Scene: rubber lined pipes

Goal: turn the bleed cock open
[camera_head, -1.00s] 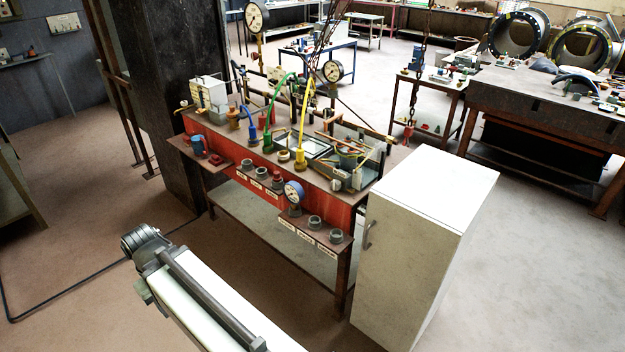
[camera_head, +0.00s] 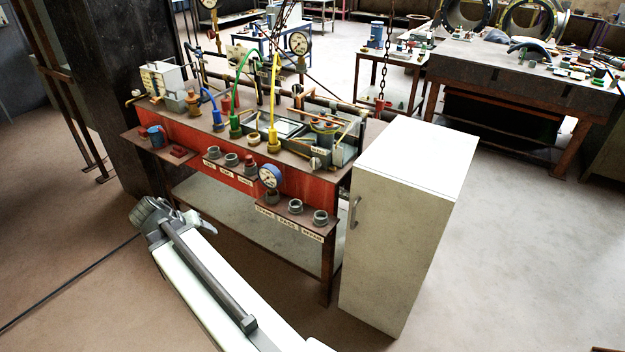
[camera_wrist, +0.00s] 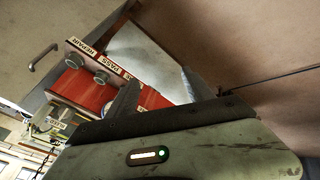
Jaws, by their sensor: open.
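I cannot pick out the bleed cock for certain. A small grey fitting (camera_head: 317,163) with a label above it sits at the right end of the red-fronted bench (camera_head: 190,144) in the head view. The wrist view shows the bench's front labels, tilted, with PASS (camera_wrist: 108,64) and REPAIR (camera_wrist: 80,46).
A white cabinet (camera_head: 405,230) stands close against the bench's right end. Green (camera_head: 237,95) and yellow (camera_head: 274,90) hoses rise from the bench top. A chain (camera_head: 388,60) hangs behind. A dark pillar (camera_head: 115,90) is at the left. Floor is open at the right.

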